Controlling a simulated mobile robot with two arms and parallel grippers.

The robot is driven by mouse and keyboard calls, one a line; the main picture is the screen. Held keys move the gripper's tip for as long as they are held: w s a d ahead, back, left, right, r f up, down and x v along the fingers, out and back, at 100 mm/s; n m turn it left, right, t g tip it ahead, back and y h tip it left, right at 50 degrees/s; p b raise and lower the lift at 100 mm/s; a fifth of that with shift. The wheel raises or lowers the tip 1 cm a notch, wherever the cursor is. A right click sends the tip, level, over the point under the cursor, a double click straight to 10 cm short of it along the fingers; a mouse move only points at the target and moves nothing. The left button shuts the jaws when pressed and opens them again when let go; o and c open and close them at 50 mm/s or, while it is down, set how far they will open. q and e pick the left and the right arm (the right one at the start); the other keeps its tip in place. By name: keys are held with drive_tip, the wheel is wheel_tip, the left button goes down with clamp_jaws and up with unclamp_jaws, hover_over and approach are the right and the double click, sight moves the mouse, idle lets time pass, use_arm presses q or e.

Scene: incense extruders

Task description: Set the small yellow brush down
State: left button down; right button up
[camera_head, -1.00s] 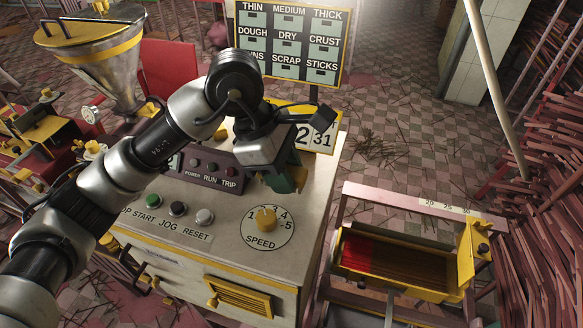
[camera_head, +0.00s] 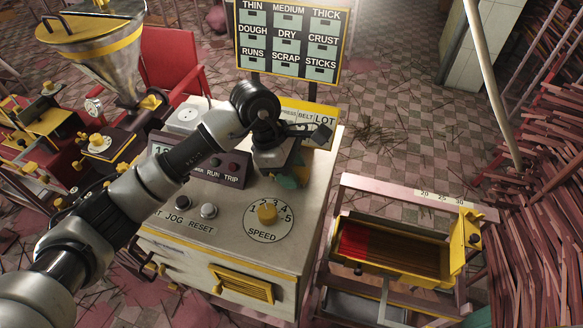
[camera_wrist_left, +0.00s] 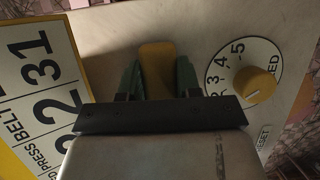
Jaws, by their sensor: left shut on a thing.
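The small yellow brush (camera_wrist_left: 157,70) shows in the left wrist view as a yellow block between the two green fingers. My left gripper (camera_wrist_left: 158,78) is shut on it. In the head view my left gripper (camera_head: 290,179) is over the top of the pale control cabinet (camera_head: 225,235), behind the speed dial (camera_head: 267,213). The brush is hidden there by my gripper and wrist. I cannot tell whether the brush touches the cabinet top. My right gripper is not in view.
A yellow number card (camera_wrist_left: 40,85) stands close to the left gripper. A dark RUN/TRIP panel (camera_head: 215,166) stands left of it, with buttons (camera_head: 208,211) in front. A sign board (camera_head: 292,40) rises behind. A yellow-edged tray (camera_head: 400,255) stands right of the cabinet.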

use_arm(q)
drive_tip(key=shift+f, duration=0.2)
drive_tip(key=c, duration=0.8)
unclamp_jaws()
drive_tip(key=shift+r, duration=0.2)
drive_tip(key=b+v, duration=0.4)
drive_tip(key=v, duration=0.7)
drive_tip(key=shift+r, duration=0.1)
drive_tip(key=shift+a+r, duration=0.2)
drive_tip(key=shift+r, duration=0.2)
drive_tip(key=shift+r, duration=0.1)
